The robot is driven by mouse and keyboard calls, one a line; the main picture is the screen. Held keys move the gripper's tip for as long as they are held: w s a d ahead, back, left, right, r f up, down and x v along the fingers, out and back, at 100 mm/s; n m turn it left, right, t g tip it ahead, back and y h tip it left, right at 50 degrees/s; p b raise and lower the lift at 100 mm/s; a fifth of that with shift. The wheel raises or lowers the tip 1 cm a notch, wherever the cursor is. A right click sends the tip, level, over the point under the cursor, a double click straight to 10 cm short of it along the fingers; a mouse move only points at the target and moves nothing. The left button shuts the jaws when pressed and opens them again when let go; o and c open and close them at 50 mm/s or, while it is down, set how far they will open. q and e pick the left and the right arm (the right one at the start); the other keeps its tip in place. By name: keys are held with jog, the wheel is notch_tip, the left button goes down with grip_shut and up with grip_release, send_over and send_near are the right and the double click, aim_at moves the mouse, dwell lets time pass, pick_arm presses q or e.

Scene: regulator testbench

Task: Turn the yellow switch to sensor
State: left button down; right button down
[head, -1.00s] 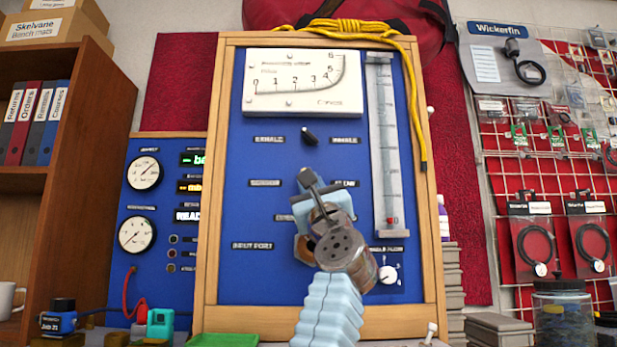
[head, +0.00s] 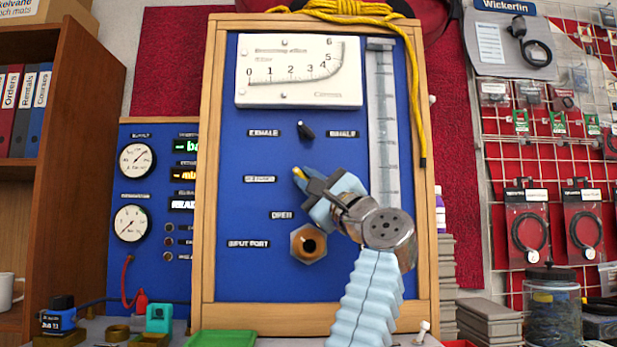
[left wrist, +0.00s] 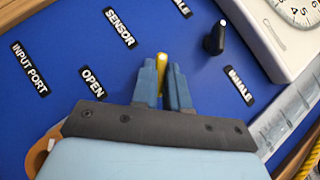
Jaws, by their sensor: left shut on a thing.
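The yellow switch (head: 299,173) is on the blue panel, mostly hidden by my left gripper. Its yellow tip points up and left, on the side of the SENSOR label (head: 259,179). In the left wrist view the yellow handle (left wrist: 162,62) sits between the two blue-grey fingers, and the SENSOR label (left wrist: 120,27) is to its upper left. My left gripper (head: 309,184) is shut on the handle and leans left, its wrist to the lower right. The labels right of the switch are hidden behind my arm. My right gripper is not in view.
A black knob (head: 306,131) is above the switch, between EXHALE and INHALE. The brass input port (head: 308,243) is below it. A white gauge (head: 298,71) and a clear vertical tube (head: 384,120) are on the panel. A yellow rope (head: 420,130) hangs at the right.

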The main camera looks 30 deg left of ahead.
pick_arm(q)
jog(key=shift+r, duration=0.1)
jog(key=c, duration=1.3)
grip_release()
jog(key=shift+w, duration=0.1)
jog(key=shift+o, duration=0.8)
jog(key=shift+a, duration=0.1)
jog(key=shift+d+f+b, duration=0.25)
jog(key=shift+f+b, duration=0.1)
jog(key=shift+f, duration=0.05)
jog(key=b+v, duration=0.7)
jog(key=v, duration=0.6)
